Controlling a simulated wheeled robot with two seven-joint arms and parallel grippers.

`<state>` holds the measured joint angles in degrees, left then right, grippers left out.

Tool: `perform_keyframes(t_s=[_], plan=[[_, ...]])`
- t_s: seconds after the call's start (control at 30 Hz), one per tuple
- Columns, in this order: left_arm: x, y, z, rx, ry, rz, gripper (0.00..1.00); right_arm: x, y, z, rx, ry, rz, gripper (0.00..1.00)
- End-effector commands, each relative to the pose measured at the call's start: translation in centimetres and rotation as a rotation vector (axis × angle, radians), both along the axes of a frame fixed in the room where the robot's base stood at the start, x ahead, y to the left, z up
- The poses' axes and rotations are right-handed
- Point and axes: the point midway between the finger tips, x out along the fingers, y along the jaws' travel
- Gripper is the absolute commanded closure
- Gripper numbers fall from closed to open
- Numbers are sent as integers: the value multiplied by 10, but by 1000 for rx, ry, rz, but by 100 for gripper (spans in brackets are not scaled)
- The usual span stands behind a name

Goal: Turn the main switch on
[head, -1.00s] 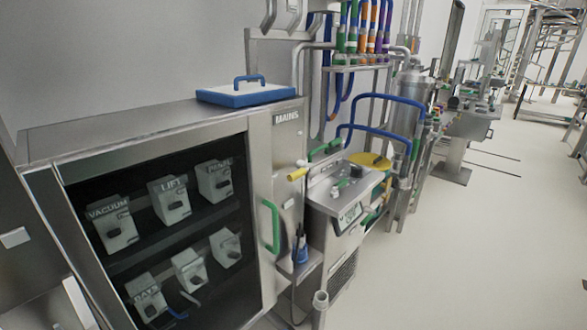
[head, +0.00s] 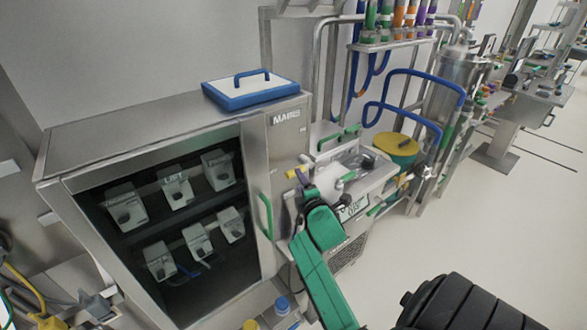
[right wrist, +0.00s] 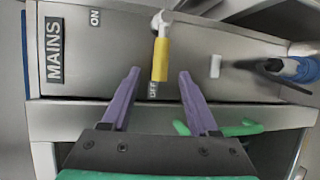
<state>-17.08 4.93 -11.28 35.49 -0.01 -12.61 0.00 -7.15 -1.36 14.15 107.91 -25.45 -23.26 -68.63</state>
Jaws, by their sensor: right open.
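The main switch is a yellow lever (right wrist: 160,58) on the steel MAINS panel (right wrist: 110,60). In the right wrist view it lies along the line towards the OFF label (right wrist: 153,90), and the ON label (right wrist: 95,18) is off to the upper left. My right gripper (right wrist: 159,73) is open, its two purple fingers on either side of the lever's free end with gaps visible. In the head view the yellow lever (head: 291,174) shows beside my right gripper (head: 302,180), which partly hides the panel. My left gripper is not in view.
A green cabinet handle (head: 265,215) is just below the lever. The cabinet (head: 150,135) holds several switch boxes behind a dark front, with a blue-rimmed tray (head: 250,92) on top. Open floor lies further right.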

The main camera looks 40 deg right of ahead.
Motion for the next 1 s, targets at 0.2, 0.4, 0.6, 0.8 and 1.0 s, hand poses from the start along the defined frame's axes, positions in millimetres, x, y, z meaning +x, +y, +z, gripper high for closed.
perform_keyframes(t_s=[0.2, 0.4, 0.6, 0.8, 1.0], plan=[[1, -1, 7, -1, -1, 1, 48, 49, -22, -8, 2, -2, 1, 39], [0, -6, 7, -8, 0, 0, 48, 67, -30, -13, 3, -1, 0, 39], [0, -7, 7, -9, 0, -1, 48, 68, -30, -14, 3, 0, 2, 39], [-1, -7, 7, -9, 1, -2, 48, 67, -30, -14, 3, 0, 2, 100], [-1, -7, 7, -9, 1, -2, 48, 67, -30, -14, 3, 0, 2, 100]])
